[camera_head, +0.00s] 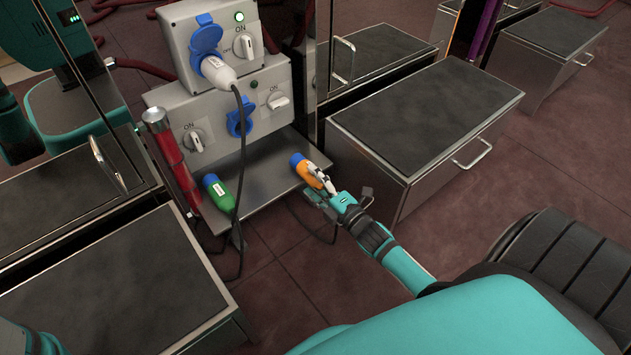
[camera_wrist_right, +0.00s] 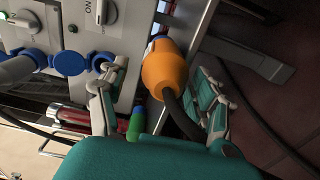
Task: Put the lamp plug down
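An orange plug (camera_head: 308,174) with a blue end lies on the right side of the metal shelf (camera_head: 262,172) under the socket boxes. Its label is too small to read. My right gripper (camera_head: 322,182) is at this plug. In the right wrist view, the gripper's fingers are spread on either side of the orange plug (camera_wrist_right: 165,70), with gaps visible beside it. The plug's dark cable runs back between the fingers. A green plug (camera_head: 218,192) with a blue end rests at the shelf's left side. My left gripper is not in view.
A white plug (camera_head: 218,72) sits in the upper blue socket (camera_head: 205,38); the lower blue socket (camera_head: 240,122) has no plug in it. A red cylinder (camera_head: 172,158) stands left of the shelf. Metal drawer boxes (camera_head: 425,115) flank the area. Cables hang below the shelf.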

